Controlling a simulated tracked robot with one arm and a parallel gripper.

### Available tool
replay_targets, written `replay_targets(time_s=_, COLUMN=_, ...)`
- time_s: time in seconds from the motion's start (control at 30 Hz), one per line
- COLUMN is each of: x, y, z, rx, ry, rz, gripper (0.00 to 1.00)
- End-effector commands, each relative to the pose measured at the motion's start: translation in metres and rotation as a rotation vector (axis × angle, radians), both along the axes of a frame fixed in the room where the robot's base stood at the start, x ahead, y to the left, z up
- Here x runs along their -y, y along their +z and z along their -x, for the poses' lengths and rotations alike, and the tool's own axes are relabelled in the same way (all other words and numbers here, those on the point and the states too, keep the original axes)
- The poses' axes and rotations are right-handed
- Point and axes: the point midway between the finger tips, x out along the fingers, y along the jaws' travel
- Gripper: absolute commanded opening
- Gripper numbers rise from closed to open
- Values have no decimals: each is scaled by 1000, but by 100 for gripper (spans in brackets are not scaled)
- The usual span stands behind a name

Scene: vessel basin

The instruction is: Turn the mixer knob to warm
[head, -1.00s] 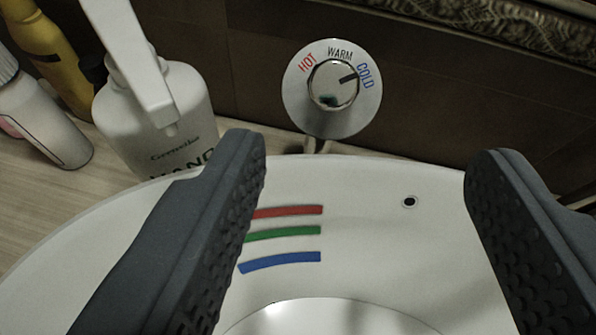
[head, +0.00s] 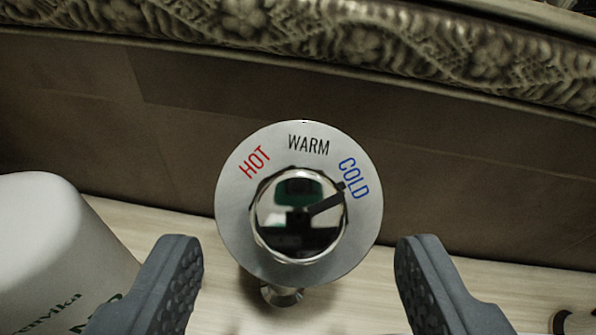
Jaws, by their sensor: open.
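The mixer knob (head: 298,222) is a round chrome knob on a grey disc plate (head: 237,235) upright at the wall. The plate reads HOT in red at left, WARM (head: 309,145) in black at the top, and COLD (head: 353,178) in blue at right. The knob's dark pointer mark is turned to the upper right, toward COLD. My gripper (head: 298,265) is open, with one dark finger low on each side of the plate. The fingers appear apart from the knob, and nothing is between them but the view of the knob and spout.
A white soap bottle (head: 50,250) stands at the left, close to the left finger. A short metal spout (head: 282,295) shows under the plate. A brown wall with a carved border (head: 350,45) lies behind. A pale wooden counter (head: 180,220) runs along the wall.

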Motion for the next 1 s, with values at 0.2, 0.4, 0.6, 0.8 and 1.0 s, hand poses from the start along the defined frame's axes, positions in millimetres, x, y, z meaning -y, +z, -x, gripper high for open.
replay_targets(time_s=0.2, x=-3, y=-9, z=-21, rx=-1, ry=1, rz=2, gripper=56)
replay_targets(time_s=0.4, x=-3, y=-11, z=-31, rx=2, ry=0, rz=2, gripper=56)
replay_targets(time_s=0.6, x=-3, y=-12, z=-34, rx=3, ry=-1, rz=1, gripper=56)
replay_targets(time_s=0.8, x=-3, y=-12, z=-33, rx=2, ry=0, rz=1, gripper=45)
replay_targets(time_s=1.0, x=-9, y=-12, z=-34, rx=3, ry=3, rz=0, gripper=12)
